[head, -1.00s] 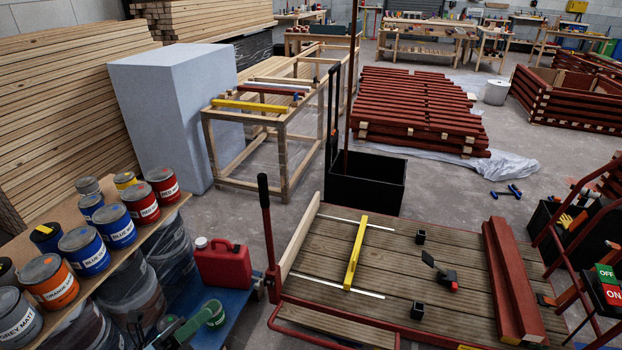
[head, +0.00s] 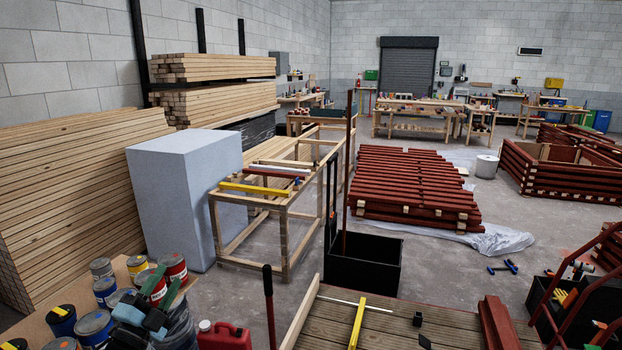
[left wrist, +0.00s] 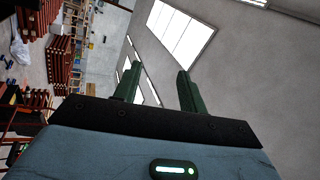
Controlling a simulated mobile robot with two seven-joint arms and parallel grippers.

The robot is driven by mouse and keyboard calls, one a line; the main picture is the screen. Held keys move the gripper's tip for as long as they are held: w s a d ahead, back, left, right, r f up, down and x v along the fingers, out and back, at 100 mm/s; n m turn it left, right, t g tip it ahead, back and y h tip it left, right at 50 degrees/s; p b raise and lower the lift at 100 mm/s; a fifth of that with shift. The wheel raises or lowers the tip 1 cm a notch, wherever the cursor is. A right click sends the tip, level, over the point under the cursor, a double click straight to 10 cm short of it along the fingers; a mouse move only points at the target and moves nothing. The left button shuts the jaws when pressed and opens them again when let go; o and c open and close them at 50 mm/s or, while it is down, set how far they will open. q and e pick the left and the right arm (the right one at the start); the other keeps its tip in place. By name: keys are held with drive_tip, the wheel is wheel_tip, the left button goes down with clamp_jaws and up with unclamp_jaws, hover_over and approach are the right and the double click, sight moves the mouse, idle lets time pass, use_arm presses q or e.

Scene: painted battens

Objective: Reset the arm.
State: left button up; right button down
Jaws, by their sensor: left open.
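My left gripper (head: 147,304) is in the lower left of the head view, in front of the paint cans (head: 94,322). It hides some of them. In the left wrist view the two green fingers of my left gripper (left wrist: 157,84) stand apart with nothing between them. They point up past the wall and the ceiling lights. My right gripper shows in neither view.
A red jerrycan (head: 226,337) is right of my left gripper. A wooden deck (head: 385,325) with a yellow level (head: 357,322) fills the bottom centre. A pale block (head: 185,200), a timber frame (head: 285,230) and stacked red battens (head: 415,190) stand beyond. Grey floor lies between.

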use_arm(q)
drive_tip(key=w+a+f+n+g+y, duration=0.2)
drive_tip(key=a+f+n+g+y, duration=0.5)
drive_tip(key=f+n, duration=0.7)
drive_tip(key=s+d+f+n, duration=0.1)
drive_tip(key=s+d+f, duration=0.4)
drive_tip(key=s+f, duration=0.3)
drive_tip(key=s+d+f+g, duration=0.2)
drive_tip(key=s+d+f, duration=0.1)
drive_tip(key=s, duration=0.9)
drive_tip(key=s+d+f+n+g+h, duration=0.1)
drive_tip(key=s+d+f, duration=0.3)
drive_tip(key=s, duration=0.9)
drive_tip(key=s+d+f+g+h, duration=0.1)
drive_tip(key=s+d, duration=0.5)
drive_tip(key=s, duration=0.7)
wheel_tip(320, 180, down, 2)
drive_tip(key=shift+d+f+n+g, duration=0.3)
drive_tip(key=shift+n+g, duration=0.1)
drive_tip(key=shift+g, duration=0.5)
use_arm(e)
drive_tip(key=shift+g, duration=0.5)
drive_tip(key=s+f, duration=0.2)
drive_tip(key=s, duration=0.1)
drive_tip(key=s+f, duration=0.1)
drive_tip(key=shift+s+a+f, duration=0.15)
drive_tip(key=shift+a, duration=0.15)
